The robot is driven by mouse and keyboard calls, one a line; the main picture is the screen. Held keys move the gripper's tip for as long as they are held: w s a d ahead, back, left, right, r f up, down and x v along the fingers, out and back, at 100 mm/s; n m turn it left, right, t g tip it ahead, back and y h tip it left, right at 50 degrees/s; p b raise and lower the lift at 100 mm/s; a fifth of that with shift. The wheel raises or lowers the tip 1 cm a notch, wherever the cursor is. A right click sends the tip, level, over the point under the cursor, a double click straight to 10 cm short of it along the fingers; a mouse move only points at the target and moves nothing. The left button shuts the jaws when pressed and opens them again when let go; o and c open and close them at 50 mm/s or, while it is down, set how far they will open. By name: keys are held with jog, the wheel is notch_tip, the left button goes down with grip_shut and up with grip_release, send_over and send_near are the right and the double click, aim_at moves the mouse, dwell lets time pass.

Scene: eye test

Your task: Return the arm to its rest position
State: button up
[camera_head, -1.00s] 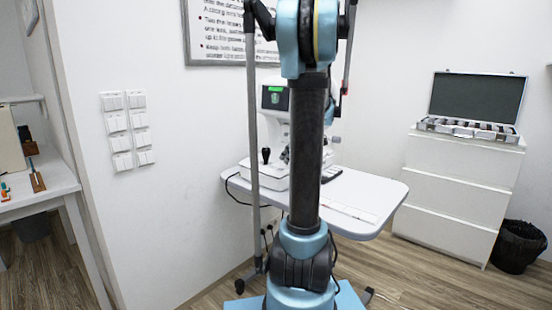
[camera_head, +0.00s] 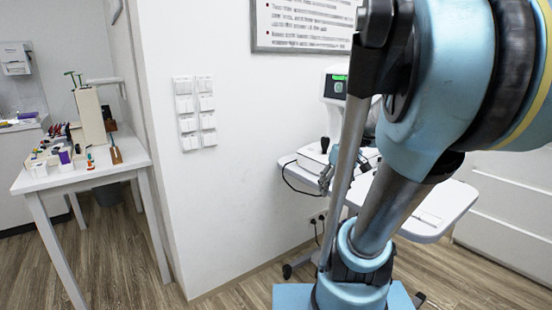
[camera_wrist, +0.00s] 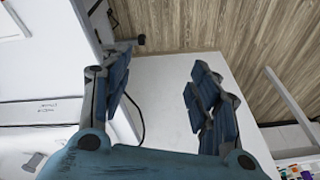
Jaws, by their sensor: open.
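My arm (camera_head: 455,95) is blue and dark grey. It rises from a blue base on the floor and fills the right side of the head view, its large upper joint close to the camera. In the wrist view my gripper (camera_wrist: 160,70) has its two blue and black fingers spread apart, with nothing between them. A plain white surface lies beyond them.
A white eye-test device (camera_head: 335,85) with a green-lit screen stands on a white table (camera_head: 432,218), partly behind my arm. A side table (camera_head: 75,178) with small items is at left. Wall switches (camera_head: 195,112) and a framed chart (camera_head: 300,28) hang on the wall.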

jog(key=s+f+m+h, duration=0.1)
jog(key=s+f+m, duration=0.2)
jog(key=s+f, duration=0.5)
jog(key=s, duration=0.3)
jog(key=shift+h, duration=0.4)
jog(key=shift+a+f, duration=0.1)
jog(key=shift+w+f, duration=0.2)
jog(key=shift+w, duration=0.25)
